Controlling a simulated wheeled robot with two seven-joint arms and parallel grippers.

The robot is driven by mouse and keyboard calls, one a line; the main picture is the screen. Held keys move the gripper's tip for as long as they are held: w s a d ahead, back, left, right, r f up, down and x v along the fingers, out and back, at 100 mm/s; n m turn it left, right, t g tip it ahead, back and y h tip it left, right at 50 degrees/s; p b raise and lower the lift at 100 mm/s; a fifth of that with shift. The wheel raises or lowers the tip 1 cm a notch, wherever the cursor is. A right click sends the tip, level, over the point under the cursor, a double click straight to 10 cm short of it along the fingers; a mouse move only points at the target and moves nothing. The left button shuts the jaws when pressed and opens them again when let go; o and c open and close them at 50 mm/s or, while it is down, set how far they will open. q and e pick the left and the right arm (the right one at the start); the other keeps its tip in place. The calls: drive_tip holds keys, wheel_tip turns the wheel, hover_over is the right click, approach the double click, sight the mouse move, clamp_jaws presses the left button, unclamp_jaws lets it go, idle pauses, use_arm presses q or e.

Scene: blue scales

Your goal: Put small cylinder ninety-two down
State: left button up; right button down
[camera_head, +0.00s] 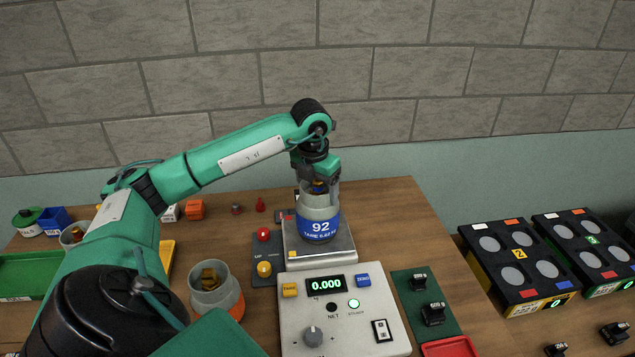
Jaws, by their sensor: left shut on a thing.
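My left gripper (321,184) points down and is shut on the top of the cylinder. The fingers hide part of its upper end. The scale's display (325,284) reads 0.000, and a green light is lit below it. My right gripper is not in view.
A jar with an orange band (229,301) stands left of the scale. A panel with red and yellow knobs (264,275) adjoins the pan. A green mat (446,324) with small black weights lies to the right. Black trays (487,262) with round wells stand farther right.

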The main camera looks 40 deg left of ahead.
use_arm(q)
drive_tip(key=shift+r, duration=0.1)
drive_tip(key=o, duration=2.1)
drive_tip(key=shift+c, duration=0.2)
drive_tip(key=shift+r, duration=0.25)
drive_tip(key=r, duration=0.3)
drive_tip(key=r+b, duration=0.1)
drive_tip(key=r, duration=0.2)
drive_tip(key=s+r+b, duration=0.1)
drive_tip(key=r, duration=0.3)
drive_tip(key=shift+s+d, duration=0.1)
drive_tip(key=shift+s+r, duration=0.15)
drive_tip(key=shift+r, duration=0.55)
